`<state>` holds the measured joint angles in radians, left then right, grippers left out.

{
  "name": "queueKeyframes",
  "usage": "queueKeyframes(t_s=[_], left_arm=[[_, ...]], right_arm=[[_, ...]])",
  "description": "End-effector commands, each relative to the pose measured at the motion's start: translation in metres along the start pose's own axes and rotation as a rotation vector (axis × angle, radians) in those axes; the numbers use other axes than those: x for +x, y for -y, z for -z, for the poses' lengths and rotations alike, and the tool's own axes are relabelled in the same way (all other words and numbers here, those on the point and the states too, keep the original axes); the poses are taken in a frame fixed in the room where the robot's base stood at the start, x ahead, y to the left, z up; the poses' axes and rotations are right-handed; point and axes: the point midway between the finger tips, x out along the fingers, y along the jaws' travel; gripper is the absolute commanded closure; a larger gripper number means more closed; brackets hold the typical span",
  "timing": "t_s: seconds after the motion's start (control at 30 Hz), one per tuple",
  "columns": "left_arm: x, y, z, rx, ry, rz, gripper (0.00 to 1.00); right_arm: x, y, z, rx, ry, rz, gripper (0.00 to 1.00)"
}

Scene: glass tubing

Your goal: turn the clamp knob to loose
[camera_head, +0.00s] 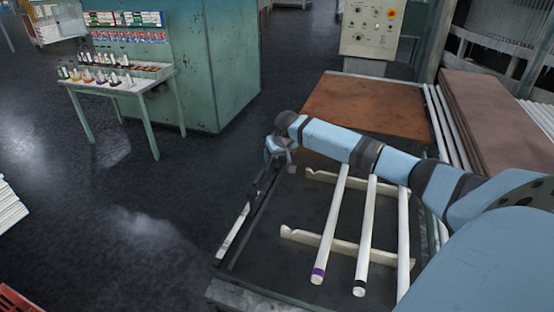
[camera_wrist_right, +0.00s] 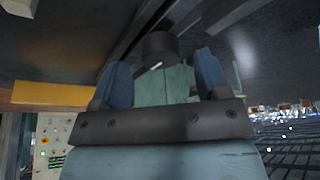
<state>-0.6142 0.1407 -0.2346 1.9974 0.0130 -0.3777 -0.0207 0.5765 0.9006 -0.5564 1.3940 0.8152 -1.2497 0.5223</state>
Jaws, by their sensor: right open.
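The clamp knob (camera_wrist_right: 160,46) looks like a short dark cylinder in the right wrist view, with a small white mark near its lower edge. My right gripper (camera_wrist_right: 161,62) is open, and its two blue fingers stand to the left and right of the knob in that view. I cannot tell whether they touch it. In the head view my right gripper (camera_head: 279,155) is at the far left corner of the dark bench, by a dark rail (camera_head: 255,205). The knob cannot be made out there. My left gripper is not in view.
Three white tubes (camera_head: 331,225) lie on notched cream supports (camera_head: 318,240) across the bench, right of the rail. A small table (camera_head: 130,82) with several bottles stands at the back left. A control panel (camera_head: 370,28) stands behind a brown board (camera_head: 370,105).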

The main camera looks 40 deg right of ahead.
Motion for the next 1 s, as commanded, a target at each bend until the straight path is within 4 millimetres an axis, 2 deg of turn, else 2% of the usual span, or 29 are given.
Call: queueKeyframes(t_s=[0.1,0.2,0.53,0.73,0.77,1.0], left_arm=[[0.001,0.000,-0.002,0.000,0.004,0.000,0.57],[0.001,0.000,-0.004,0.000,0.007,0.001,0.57],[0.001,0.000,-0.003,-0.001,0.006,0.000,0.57],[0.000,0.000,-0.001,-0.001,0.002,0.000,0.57],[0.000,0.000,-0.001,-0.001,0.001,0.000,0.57],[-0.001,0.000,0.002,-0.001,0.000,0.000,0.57]], right_arm=[[0.015,0.000,0.000,0.002,0.001,0.001,0.31],[0.021,0.000,0.000,0.001,0.000,0.001,0.31],[0.024,0.000,0.000,0.000,0.000,0.001,0.31],[0.024,0.000,0.000,0.000,0.000,0.001,0.77],[0.024,0.000,0.000,0.000,0.000,0.001,0.80],[0.023,0.000,0.000,-0.013,0.000,0.006,0.80]])
